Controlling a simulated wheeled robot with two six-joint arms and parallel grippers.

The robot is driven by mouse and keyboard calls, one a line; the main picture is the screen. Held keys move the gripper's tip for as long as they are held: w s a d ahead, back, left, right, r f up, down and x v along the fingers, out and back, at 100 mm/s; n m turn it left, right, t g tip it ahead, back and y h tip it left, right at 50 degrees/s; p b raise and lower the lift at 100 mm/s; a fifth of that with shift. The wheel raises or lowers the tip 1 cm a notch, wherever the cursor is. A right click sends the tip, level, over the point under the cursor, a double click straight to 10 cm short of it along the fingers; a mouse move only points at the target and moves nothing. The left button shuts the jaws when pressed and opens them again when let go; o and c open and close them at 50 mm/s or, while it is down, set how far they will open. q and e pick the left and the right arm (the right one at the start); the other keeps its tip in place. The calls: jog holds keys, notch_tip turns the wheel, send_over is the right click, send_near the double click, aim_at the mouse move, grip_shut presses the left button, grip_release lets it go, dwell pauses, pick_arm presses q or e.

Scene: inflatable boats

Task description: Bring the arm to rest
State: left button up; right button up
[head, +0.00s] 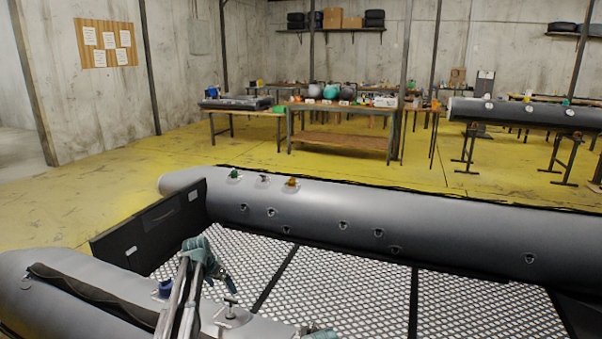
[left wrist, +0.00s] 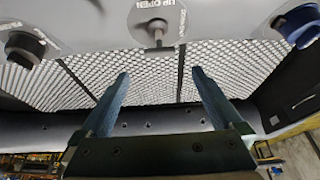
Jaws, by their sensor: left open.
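My left gripper (head: 222,278) is in the head view, above the near tube of the grey inflatable boat (head: 300,205). In the left wrist view my left gripper (left wrist: 160,75) has its two blue-grey fingers spread, with nothing between them. A grey valve with a stem (left wrist: 156,32) on the near tube shows beyond the fingers, apart from them. A blue valve cap (head: 166,288) sits on the same tube. A teal part at the bottom edge (head: 320,334) looks like my right gripper; its fingers are cut off or hidden.
The boat's far tube carries a green valve (head: 235,174) and an orange valve (head: 292,182). Its mesh floor (head: 340,285) is clear. A dark transom board (head: 150,225) stands at left. Workbenches (head: 340,108) stand behind, across open yellow floor (head: 110,165).

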aim_at(231, 298)
pick_arm(q)
jog(key=b+x, duration=0.6)
jog(key=x, duration=0.2)
jog(key=shift+f+b, duration=0.15)
jog(key=shift+b, duration=0.2)
